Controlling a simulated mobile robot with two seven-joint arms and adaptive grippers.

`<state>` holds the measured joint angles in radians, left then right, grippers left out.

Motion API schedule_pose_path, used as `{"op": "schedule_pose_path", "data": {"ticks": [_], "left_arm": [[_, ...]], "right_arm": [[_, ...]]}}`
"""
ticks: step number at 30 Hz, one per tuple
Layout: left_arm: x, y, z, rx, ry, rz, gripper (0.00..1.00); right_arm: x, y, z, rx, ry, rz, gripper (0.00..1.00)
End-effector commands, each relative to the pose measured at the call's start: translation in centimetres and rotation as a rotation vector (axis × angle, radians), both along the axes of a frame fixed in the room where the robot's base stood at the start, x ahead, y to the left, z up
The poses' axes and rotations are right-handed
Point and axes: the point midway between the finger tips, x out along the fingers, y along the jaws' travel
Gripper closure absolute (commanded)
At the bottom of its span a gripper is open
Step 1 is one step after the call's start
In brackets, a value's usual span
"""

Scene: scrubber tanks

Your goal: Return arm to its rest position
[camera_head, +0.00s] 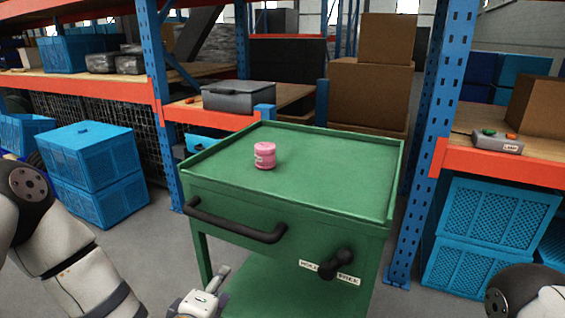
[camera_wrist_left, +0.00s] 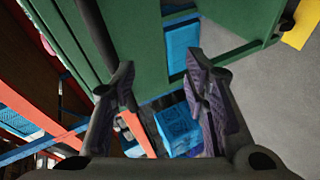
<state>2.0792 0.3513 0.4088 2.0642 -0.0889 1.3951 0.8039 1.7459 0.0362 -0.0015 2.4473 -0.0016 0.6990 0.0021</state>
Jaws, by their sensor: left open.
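My left gripper (camera_head: 207,292) shows at the bottom edge of the head view, low in front of the green cart (camera_head: 330,172). In the left wrist view my left gripper (camera_wrist_left: 160,82) has its two fingers spread with nothing between them. The green cart (camera_wrist_left: 130,40) fills the upper part of that view, beyond the fingers. My left arm enters the head view from the left. Only a link of my right arm shows at the lower right corner; my right gripper is out of view.
A pink jar (camera_head: 265,155) stands on the cart top. The cart has a black handle (camera_head: 235,222) and a black knob (camera_head: 338,262) on its front. Blue crates (camera_head: 95,165) stand at the left, more blue crates (camera_head: 490,232) at the right. Blue rack posts (camera_head: 430,140) flank the cart.

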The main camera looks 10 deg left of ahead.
Motion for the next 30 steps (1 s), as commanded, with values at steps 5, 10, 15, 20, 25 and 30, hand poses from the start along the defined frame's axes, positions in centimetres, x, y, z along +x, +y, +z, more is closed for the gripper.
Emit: {"op": "schedule_pose_path", "data": {"ticks": [5, 10, 15, 20, 25, 30], "left_arm": [[-14.1, -1.6, -9.2, 0.325, 0.450, -0.384, 0.59], [-29.8, 0.8, -12.8, 0.558, 0.842, -0.801, 0.59], [-40.2, 3.9, -11.9, 0.652, 1.092, -1.104, 0.59], [-43.3, 5.0, -11.2, 0.667, 1.167, -1.203, 0.59], [-43.4, 5.0, -11.3, 0.666, 1.168, -1.206, 0.59], [-43.3, 5.0, -11.3, 0.666, 1.167, -1.203, 0.59]], "right_arm": [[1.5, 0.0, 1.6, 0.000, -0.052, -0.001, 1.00], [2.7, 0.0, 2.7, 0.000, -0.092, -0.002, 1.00], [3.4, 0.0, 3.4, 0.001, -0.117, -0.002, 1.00], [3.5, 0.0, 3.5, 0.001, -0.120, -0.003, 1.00], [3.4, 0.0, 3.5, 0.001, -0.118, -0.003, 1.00], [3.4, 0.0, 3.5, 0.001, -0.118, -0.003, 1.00]]}}
